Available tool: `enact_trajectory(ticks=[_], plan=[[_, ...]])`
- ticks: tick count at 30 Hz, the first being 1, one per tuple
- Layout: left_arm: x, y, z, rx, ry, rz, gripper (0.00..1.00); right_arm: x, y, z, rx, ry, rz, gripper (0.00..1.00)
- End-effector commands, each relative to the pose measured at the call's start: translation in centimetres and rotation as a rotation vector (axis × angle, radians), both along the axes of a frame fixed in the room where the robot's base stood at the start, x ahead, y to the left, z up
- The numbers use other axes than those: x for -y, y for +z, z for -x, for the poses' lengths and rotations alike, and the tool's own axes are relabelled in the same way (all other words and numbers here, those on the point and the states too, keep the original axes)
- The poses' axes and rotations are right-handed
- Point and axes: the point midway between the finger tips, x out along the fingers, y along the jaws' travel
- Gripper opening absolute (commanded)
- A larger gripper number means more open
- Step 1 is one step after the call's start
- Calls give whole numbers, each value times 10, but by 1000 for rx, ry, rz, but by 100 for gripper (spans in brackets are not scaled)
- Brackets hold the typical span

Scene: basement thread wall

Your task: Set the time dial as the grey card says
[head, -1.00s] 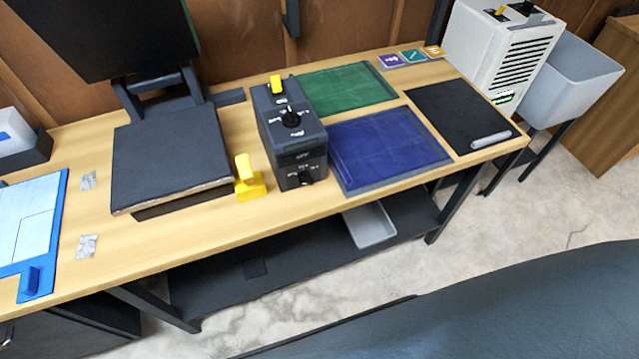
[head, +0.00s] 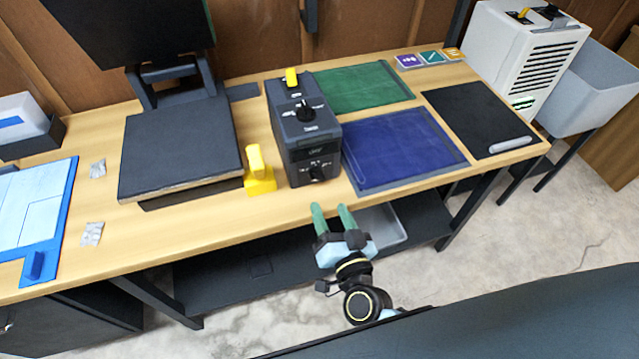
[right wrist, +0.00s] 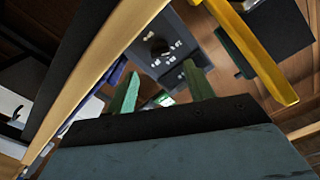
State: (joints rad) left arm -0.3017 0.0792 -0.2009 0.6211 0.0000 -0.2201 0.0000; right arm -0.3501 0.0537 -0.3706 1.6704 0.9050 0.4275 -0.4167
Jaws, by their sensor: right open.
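A dark control box (head: 305,140) stands on the bench, with a yellow switch (head: 291,77) and a black knob (head: 304,111) on top. Another black knob (head: 317,171) sits low on its front; it also shows in the right wrist view (right wrist: 158,47). I cannot read which is the time dial. No card can be clearly told as the grey card; two small grey pieces (head: 97,169) lie at the left, their print unreadable. My right gripper (head: 331,208) is open and empty, its green fingers pointing up towards the box, below and in front of the front knob. My left gripper is not in view.
The bench's front edge (head: 230,222) is near the gripper. A lower shelf (head: 220,285) lies beneath.

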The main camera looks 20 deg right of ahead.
Motion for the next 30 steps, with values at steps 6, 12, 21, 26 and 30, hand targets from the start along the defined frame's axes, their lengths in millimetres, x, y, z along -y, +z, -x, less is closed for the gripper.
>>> enact_trajectory(ticks=[6,12,21,26,30], plan=[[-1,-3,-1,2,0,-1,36,-1,0,-47,3,-2,0,53],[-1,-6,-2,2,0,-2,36,-3,-1,-73,1,1,1,53],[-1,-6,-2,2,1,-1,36,-3,-1,-81,-1,0,1,53],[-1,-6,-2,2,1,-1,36,-3,-1,-81,-1,0,1,48],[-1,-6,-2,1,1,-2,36,-3,-1,-81,-1,0,1,29]])
